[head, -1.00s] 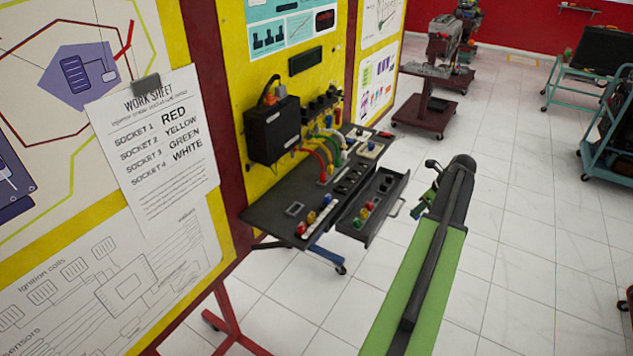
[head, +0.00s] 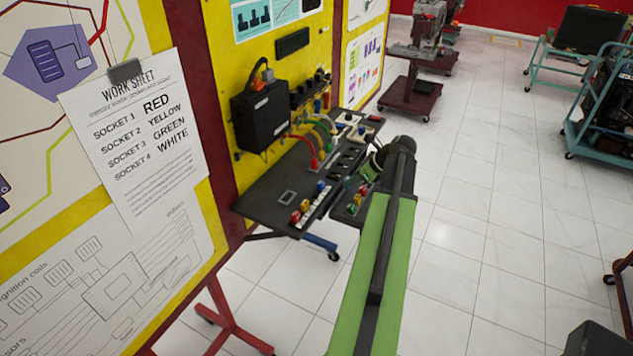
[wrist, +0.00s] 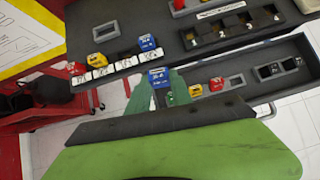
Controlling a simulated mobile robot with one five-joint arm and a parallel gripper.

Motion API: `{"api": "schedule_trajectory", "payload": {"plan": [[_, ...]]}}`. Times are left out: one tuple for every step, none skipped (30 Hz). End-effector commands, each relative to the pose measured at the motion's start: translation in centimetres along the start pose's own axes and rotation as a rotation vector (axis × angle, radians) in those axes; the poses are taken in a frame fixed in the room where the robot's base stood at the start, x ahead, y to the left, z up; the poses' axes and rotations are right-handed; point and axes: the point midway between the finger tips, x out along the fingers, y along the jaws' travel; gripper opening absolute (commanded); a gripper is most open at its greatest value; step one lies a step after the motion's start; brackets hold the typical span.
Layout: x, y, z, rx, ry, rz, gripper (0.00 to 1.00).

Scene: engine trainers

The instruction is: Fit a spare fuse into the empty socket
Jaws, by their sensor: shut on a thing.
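My gripper (wrist: 158,88) is shut on a blue fuse (wrist: 158,76), which sits between the green fingertips in the wrist view. In the head view my gripper (head: 372,168) is over the open drawer, mostly hidden by my arm. On the tabletop, a numbered socket strip (wrist: 124,64) holds a red fuse (wrist: 76,68), a yellow fuse (wrist: 99,60) and a blue fuse (wrist: 147,43). The place between yellow and blue looks empty. The strip (head: 318,210) lies beyond and left of my gripper. The work sheet (head: 140,140) reads 1 red, 2 yellow, 3 green, 4 white.
The open drawer (wrist: 290,47) holds a green fuse (wrist: 168,97), a yellow fuse (wrist: 195,90), a red fuse (wrist: 217,84) and dark sockets. Open tiled floor (head: 480,240) lies right.

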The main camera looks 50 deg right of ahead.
Motion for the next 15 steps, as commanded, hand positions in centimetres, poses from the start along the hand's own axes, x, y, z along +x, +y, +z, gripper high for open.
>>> {"api": "schedule_trajectory", "payload": {"plan": [[1.2,2.1,1.7,-0.020,-0.044,0.017,0.00],[1.8,3.0,2.9,-0.029,-0.070,0.026,0.00],[2.3,4.1,4.1,-0.039,-0.102,0.035,0.00],[2.6,4.8,5.0,-0.046,-0.123,0.042,0.00],[2.9,5.4,5.7,-0.052,-0.141,0.047,0.00],[3.2,6.1,6.6,-0.058,-0.162,0.055,0.00],[3.4,6.5,7.1,-0.062,-0.174,0.059,0.00],[3.5,6.9,7.5,-0.064,-0.185,0.063,0.00],[3.6,7.1,7.8,-0.067,-0.194,0.065,0.00],[3.6,7.3,8.0,-0.068,-0.198,0.066,0.00],[3.6,7.3,8.1,-0.068,-0.201,0.067,0.00],[3.6,7.4,8.2,-0.068,-0.203,0.068,0.00],[3.6,7.3,8.2,-0.068,-0.204,0.068,0.00],[3.6,7.3,8.2,-0.068,-0.204,0.068,0.00],[3.7,7.3,8.2,-0.068,-0.203,0.067,0.00]]}}
